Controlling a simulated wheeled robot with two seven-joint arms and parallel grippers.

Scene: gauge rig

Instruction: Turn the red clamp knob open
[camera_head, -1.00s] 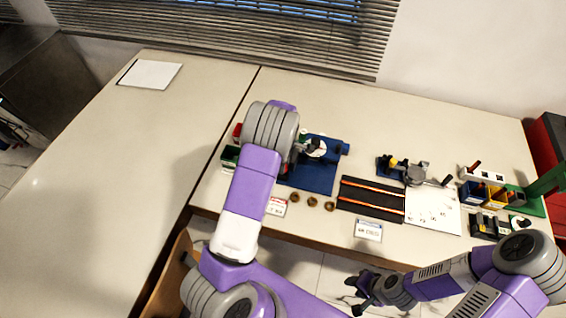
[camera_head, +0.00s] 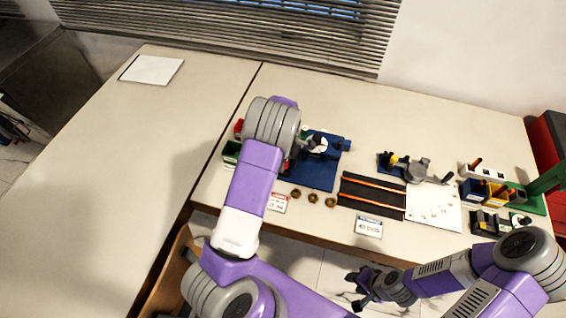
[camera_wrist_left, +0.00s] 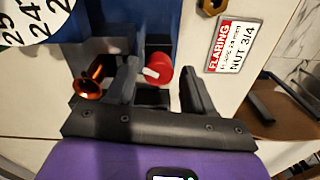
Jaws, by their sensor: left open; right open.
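The red clamp knob (camera_wrist_left: 160,67), with a white mark on it, shows in the left wrist view. My left gripper (camera_wrist_left: 158,76) is open, with one dark finger on each side of the knob. A gap shows between the knob and the right finger; contact on the left side is unclear. A copper flared tube (camera_wrist_left: 92,80) lies just outside the left finger. My right gripper (camera_head: 362,290) is open and empty, in front of the table's front edge.
Several brass nuts (camera_head: 313,198) and a flaring label (camera_head: 277,203) lie before the fixture. A black tray (camera_head: 372,196) and a grey gauge (camera_head: 417,172) stand to the right. The left table is mostly clear.

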